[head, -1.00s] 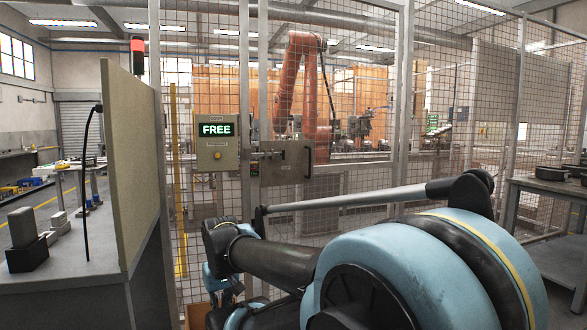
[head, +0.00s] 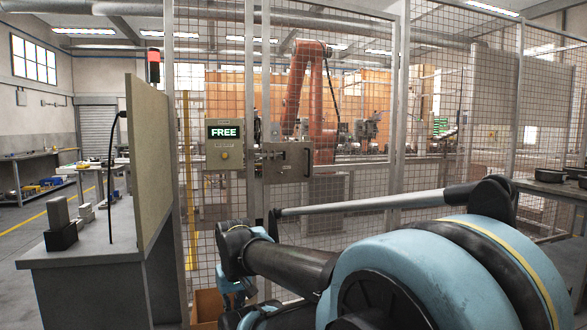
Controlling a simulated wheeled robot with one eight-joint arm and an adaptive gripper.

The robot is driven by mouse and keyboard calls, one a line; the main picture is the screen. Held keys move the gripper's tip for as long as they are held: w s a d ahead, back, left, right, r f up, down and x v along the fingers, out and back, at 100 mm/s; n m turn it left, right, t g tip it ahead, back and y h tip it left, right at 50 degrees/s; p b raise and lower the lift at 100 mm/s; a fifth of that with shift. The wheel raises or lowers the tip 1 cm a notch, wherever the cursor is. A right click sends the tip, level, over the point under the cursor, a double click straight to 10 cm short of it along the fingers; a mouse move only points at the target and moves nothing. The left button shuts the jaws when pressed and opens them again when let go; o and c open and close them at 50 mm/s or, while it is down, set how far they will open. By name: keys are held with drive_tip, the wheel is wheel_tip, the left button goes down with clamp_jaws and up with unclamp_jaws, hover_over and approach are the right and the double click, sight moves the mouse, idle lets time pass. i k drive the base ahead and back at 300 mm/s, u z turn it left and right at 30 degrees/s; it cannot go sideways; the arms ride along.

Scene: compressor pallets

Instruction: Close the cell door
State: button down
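The cell door (head: 350,196) is a wire-mesh panel in a grey metal frame, in the middle of the head view. A metal latch plate (head: 287,162) with a dark handle (head: 308,161) sits at its left edge, close to the fence post. I cannot tell whether the door stands slightly ajar or flush. A control box (head: 223,146) left of the latch shows "FREE" on a lit display and has a yellow button. My blue and black arm crosses the lower right and covers the door's lower part.
A grey bench (head: 105,243) with an upright beige panel (head: 150,170) stands at the left. A dark worktable (head: 552,190) is at the right. An orange robot arm (head: 322,95) stands behind the mesh. An orange-brown box (head: 207,305) is low by the fence.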

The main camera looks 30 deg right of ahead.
sight(298, 166)
drive_tip(key=u, duration=0.15)
drive_tip(key=i, duration=0.9)
drive_tip(key=z, duration=0.05)
